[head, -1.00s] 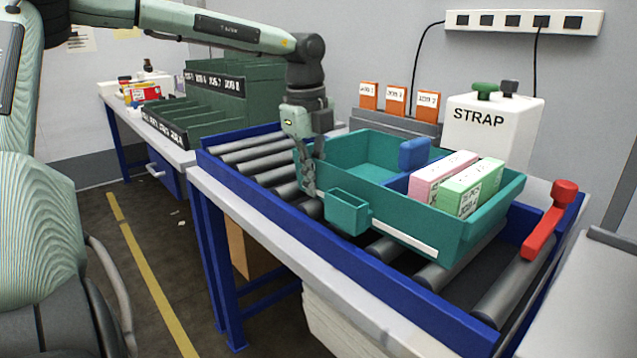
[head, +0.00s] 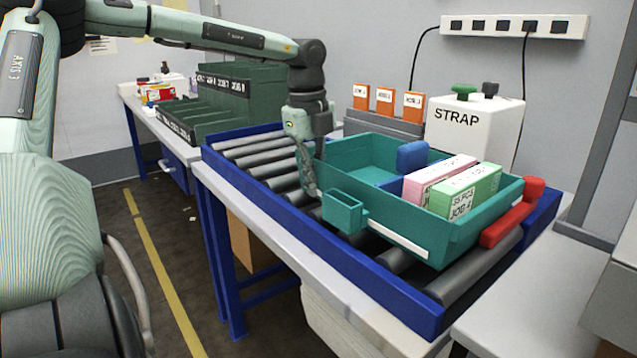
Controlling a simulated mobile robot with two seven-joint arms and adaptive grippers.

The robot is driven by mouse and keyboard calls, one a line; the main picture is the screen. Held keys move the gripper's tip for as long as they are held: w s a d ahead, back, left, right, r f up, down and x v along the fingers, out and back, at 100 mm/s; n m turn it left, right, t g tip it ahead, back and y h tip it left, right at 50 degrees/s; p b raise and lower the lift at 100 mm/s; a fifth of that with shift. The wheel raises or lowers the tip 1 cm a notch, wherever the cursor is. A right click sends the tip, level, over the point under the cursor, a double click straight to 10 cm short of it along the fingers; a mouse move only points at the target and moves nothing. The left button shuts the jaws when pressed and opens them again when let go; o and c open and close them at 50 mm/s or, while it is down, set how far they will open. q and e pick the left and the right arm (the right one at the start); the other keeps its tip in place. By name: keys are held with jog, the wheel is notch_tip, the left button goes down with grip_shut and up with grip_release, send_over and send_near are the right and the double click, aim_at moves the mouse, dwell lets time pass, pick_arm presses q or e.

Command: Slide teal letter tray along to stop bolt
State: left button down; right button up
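The teal letter tray (head: 385,235) sits level on the roller conveyor, with a small teal bin on its near side. It holds a pink box (head: 437,178), a green box (head: 466,196) and a blue block (head: 411,156). The red stop bolt (head: 507,224) lies across the conveyor's right end. The tray's right end is right up by it; I cannot tell whether they touch. My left gripper (head: 310,182) points down at the tray's left end, its fingers against or very near that wall. Whether the fingers are open or shut is unclear. My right gripper is out of view.
Blue side rails (head: 250,186) border the rollers, with bare rollers to the tray's left. A white STRAP box (head: 478,122) and several orange holders (head: 386,101) stand behind. A green sorting rack (head: 225,100) is at back left. A grey surface (head: 540,300) lies at right.

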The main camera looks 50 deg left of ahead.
pick_arm(q)
jog(key=shift+d, duration=0.1)
dwell(0.3)
jog(key=c, duration=1.6)
grip_release()
jog(key=shift+c, duration=0.2)
jog(key=shift+r, duration=0.15)
notch_tip(320, 180, up, 12)
jog(key=s, duration=0.1)
jog(key=shift+s+f, duration=0.1)
jog(key=shift+f, duration=0.1)
